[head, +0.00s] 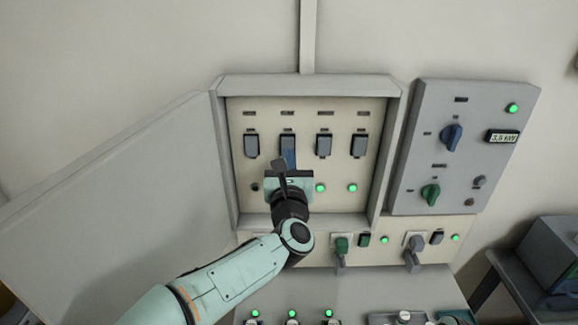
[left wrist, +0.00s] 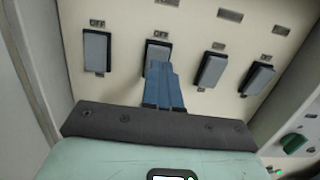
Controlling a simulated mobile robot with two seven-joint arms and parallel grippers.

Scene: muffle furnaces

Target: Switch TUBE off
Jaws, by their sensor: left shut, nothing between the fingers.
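An open cabinet (head: 388,150) holds a row of grey rocker switches with labels too small to read, so I cannot tell which is TUBE. My left gripper (head: 288,160) is shut, with its blue fingertips at the second switch from the left (head: 288,140). In the left wrist view the fingers (left wrist: 160,72) overlap the lower part of that second switch (left wrist: 157,52); contact is unclear. "OFF" shows above it and above the first switch (left wrist: 96,50). The first lamp (head: 254,187) is dark; the third (head: 320,188) and fourth (head: 352,188) are green. My arm hides the second lamp.
The cabinet door (head: 120,200) stands open at the left. A grey panel (head: 465,150) with a blue knob (head: 451,137), a green knob (head: 430,193) and a display is at the right. Below are a green handle (head: 341,245) and a grey handle (head: 413,250).

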